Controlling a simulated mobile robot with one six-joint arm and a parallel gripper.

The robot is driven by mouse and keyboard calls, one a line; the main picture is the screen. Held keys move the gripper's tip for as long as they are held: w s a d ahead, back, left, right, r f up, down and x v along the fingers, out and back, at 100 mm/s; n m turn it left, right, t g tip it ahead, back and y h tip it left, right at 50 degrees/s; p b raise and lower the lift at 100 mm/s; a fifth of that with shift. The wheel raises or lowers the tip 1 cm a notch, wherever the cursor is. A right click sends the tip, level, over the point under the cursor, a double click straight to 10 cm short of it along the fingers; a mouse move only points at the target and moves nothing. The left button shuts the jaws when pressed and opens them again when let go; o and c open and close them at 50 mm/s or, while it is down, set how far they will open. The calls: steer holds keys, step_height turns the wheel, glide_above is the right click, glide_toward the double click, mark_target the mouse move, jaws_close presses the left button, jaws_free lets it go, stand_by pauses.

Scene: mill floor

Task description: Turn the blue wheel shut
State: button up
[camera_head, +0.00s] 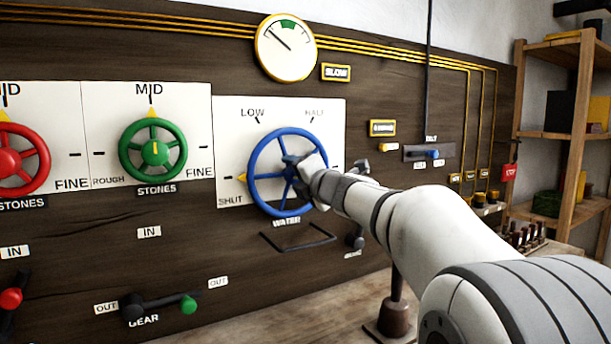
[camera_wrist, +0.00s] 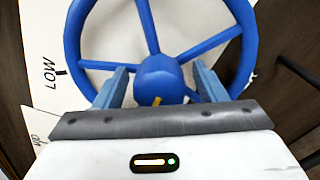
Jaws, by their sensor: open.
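The blue wheel (camera_head: 253,158), labelled WATER, is mounted on a white plate (camera_head: 330,115) marked SHUT, LOW and HALF. A yellow pointer (camera_head: 241,178) shows at the wheel's left edge, just above the word SHUT. My gripper (camera_head: 297,168) is at the wheel's hub, which it partly hides in the head view. In the wrist view the two fingers of my gripper (camera_wrist: 160,80) stand apart on either side of the blue hub (camera_wrist: 157,70). A yellow mark (camera_wrist: 156,101) shows on the hub. Whether the fingers touch it, I cannot tell.
A green wheel (camera_head: 125,150) and a red wheel (camera_head: 40,160) are to the left. A round gauge (camera_head: 286,60) is above. A dark bracket (camera_head: 298,247) and a dark knob (camera_head: 355,240) are below. Wooden shelves (camera_head: 590,90) stand at the right.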

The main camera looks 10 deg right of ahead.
steer(key=v, duration=0.7)
steer(key=shift+s, duration=0.4)
steer(key=shift+d, duration=0.1)
steer(key=s+d+f+m+g+h+p, duration=0.5)
steer(key=s+m+h+p, duration=0.45)
steer(key=m, duration=0.75)
steer(key=s+a+f+m+g+y+p, duration=0.1)
steer(key=s+a+f+m+g+p, duration=0.2)
steer(key=s, duration=0.7)
steer(key=s+a+f+m+g+y+p, duration=0.2)
steer(key=s+f+m+g, duration=0.4)
steer(key=s+f, duration=0.3)
steer(key=shift+s+a+f+m+g+p, duration=0.3)
steer(key=shift+s+a+m+p, duration=0.25)
steer(key=shift+s+p, duration=0.4)
steer(key=shift+w+d+r+y, duration=0.1)
steer(key=shift+w+y, duration=0.1)
steer(key=shift+y, duration=0.05)
steer(key=shift+c, duration=0.2)
